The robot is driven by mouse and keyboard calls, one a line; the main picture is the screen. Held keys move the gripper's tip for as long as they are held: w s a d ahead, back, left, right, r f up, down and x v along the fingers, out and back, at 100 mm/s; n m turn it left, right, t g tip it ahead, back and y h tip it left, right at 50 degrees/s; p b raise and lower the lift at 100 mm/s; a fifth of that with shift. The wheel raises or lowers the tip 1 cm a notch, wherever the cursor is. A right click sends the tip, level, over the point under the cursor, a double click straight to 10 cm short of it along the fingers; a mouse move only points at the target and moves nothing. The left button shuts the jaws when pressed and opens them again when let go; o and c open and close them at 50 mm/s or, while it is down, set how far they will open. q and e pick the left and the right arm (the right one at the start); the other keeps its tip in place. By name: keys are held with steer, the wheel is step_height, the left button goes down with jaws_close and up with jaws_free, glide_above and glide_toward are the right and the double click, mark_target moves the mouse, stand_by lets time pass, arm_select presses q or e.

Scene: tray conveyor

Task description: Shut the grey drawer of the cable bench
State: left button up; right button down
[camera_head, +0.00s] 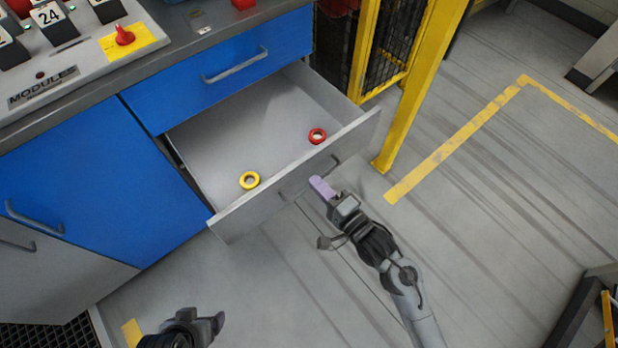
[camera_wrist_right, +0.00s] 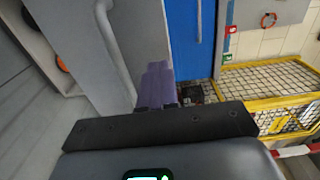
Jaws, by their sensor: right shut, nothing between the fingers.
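The grey drawer (camera_head: 297,178) of the cable bench stands open, pulled out below a closed blue drawer (camera_head: 220,70). A yellow tape ring (camera_head: 249,180) and a red tape ring (camera_head: 317,136) lie inside it. My right gripper (camera_head: 321,188), with purple fingers, is shut and empty just in front of the drawer front, near its bar handle. In the right wrist view the fingers (camera_wrist_right: 157,86) are close beside the grey front and its handle (camera_wrist_right: 113,50); I cannot tell whether they touch. My left gripper (camera_head: 207,326) is low in the head view, away from the drawer; its jaws are unclear.
A blue door (camera_head: 90,190) with a handle is left of the drawer. A yellow post (camera_head: 420,85) and mesh guard stand close to the drawer's right. The bench top carries a modules panel (camera_head: 45,85). Grey floor in front is clear.

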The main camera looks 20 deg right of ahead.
mark_target(302, 167)
steer(key=b+x, duration=0.1)
steer(key=x, duration=0.2)
steer(key=shift+w+f+b, duration=0.1)
steer(key=shift+b, duration=0.2)
steer(key=shift+w+a, duration=0.15)
steer(key=shift+w, duration=0.25)
